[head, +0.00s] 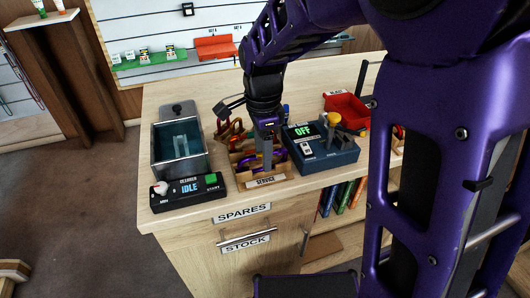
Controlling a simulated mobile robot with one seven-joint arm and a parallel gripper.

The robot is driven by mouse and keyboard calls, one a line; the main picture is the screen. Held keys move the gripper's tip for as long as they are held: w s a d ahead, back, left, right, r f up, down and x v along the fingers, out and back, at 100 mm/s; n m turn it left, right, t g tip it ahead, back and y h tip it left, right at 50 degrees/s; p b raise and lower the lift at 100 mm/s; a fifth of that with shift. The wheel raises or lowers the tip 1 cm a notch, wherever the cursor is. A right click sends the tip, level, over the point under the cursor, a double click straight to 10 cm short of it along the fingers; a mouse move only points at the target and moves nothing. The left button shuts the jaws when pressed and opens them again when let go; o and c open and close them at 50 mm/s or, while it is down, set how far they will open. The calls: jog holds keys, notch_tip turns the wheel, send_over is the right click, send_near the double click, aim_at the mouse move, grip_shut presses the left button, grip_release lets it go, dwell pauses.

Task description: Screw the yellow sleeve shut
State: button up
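My gripper (267,160) points straight down over the wooden tray labelled SERVICE (266,182), its fingers reaching in among coloured carabiners. Purple ones (278,157) show beside the fingers, and orange-brown ones (229,130) stand at the back left. The arm and gripper cover part of the tray. I cannot make out a yellow sleeve on any carabiner, nor whether the fingers are apart or hold something. A yellow cap (334,118) shows on the dark blue device reading OFF (330,157), right of the tray.
A grey open-topped tank (205,162) stands left of the tray. A black control box reading IDLE (188,190) lies in front of it. The counter (160,102) is bare at the back left. My arm blocks the right side.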

jog(key=shift+f, duration=0.15)
jog(key=shift+f+b, duration=0.75)
jog(key=shift+f, duration=0.3)
jog(key=shift+w+a+p, duration=0.2)
jog(key=shift+w+p, duration=0.15)
jog(key=shift+w, duration=0.4)
notch_tip(320, 180, up, 5)
jog(key=p, duration=0.4)
jog(key=shift+r, duration=2.55)
jog(key=shift+s, duration=0.15)
